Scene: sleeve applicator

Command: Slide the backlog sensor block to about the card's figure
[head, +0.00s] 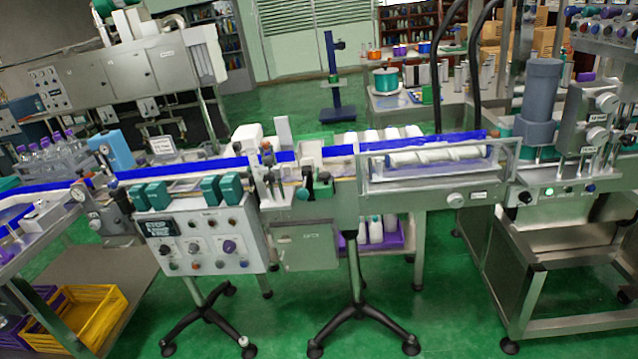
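My gripper does not show in the head view. A conveyor line with blue strips (215,163) runs across the middle of the picture. Several teal blocks (158,196) sit along its front side, above a grey control panel (205,243) with knobs. A smaller green block (323,187) is on the line further right, beside dark knobs. I cannot tell which of these, if any, is the backlog sensor block. No card with a readable figure can be made out; the small labels are too small to read.
A steel machine (560,190) with a grey cylinder stands at the right. Black-footed stands (360,325) support the line. Green floor (285,315) is open in front, between the stand legs.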

